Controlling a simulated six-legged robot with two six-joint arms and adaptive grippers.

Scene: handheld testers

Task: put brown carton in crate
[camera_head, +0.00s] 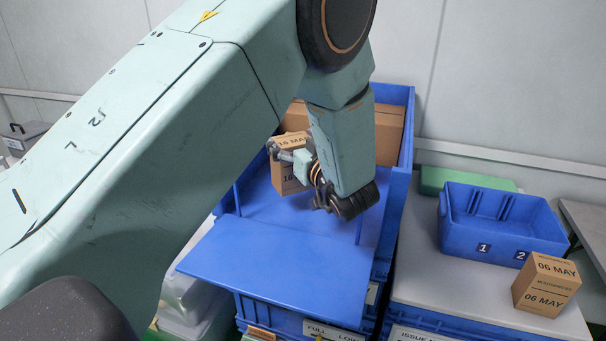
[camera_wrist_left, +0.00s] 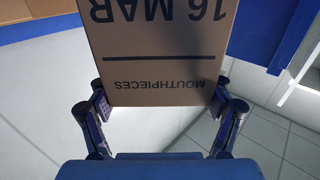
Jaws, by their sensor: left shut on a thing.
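A brown carton (camera_head: 287,183) marked 16 MAR is in my left gripper (camera_head: 303,166). In the left wrist view the carton (camera_wrist_left: 155,50) reads MOUTHPIECES upside down, and the fingers of the gripper (camera_wrist_left: 160,112) are shut on its two sides. It is over the blue open-fronted bin (camera_head: 270,265); whether it touches the bin cannot be told. A second brown carton (camera_head: 546,284), marked 06 MAY, stands at the right. A blue crate (camera_head: 460,224) with labels 1 and 2 stands behind that carton and looks empty. My right gripper is not in view.
A larger cardboard box (camera_head: 389,135) sits at the back of the blue bin. A green box (camera_head: 465,180) lies behind the crate. The grey worktop (camera_head: 425,275) left of the second carton is clear. My left arm hides much of the left side.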

